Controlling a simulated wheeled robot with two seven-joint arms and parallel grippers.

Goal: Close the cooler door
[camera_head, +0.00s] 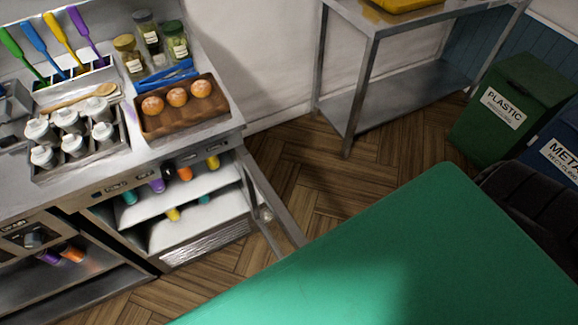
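The cooler (205,228) is built in under the steel counter on the left. Its shelves hold several small bottles or cups with orange, purple, yellow and teal parts. The cooler door (272,200) stands open at the cooler's right side. It is a metal-framed door seen nearly edge-on, swung out over the wooden floor. A large green surface in the foreground comes close to its lower end in the picture. I cannot tell whether they touch. Neither of my grippers is in view.
The green surface (430,265) fills the lower right and hides the floor there. A steel table (410,100) stands at the back. A green plastic bin (530,80) and a blue metal bin (562,130) stand at right. Floor (375,175) between is clear. A tray with buns (190,122) sits on the counter.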

